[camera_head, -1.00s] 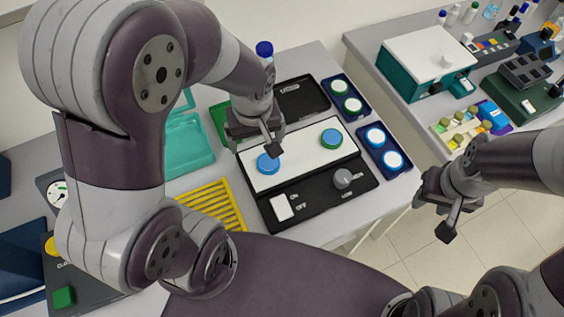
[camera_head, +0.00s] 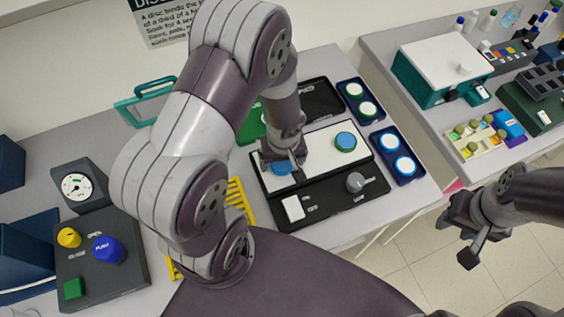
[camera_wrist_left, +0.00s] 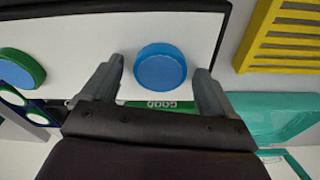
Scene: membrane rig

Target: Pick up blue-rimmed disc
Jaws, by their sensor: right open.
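A blue disc with a blue rim (camera_head: 281,169) lies on the white plate (camera_head: 318,151) of a black device. It shows whole in the left wrist view (camera_wrist_left: 160,66). My left gripper (camera_head: 286,162) is over this disc and partly hides it in the head view. In the left wrist view its two fingers (camera_wrist_left: 157,84) are apart, on either side of the disc's near part, with nothing held. A second disc, blue with a green rim (camera_head: 346,141), lies to the right on the same plate. My right gripper (camera_head: 468,236) is open and empty, off the table at right.
A navy tray (camera_head: 413,174) holds white discs with blue rims; another tray (camera_head: 371,121) holds green-rimmed ones. A grey knob (camera_head: 357,182) and white switch (camera_head: 293,208) stand on the black device. A yellow rack (camera_head: 240,199) is to its left, partly behind my arm.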

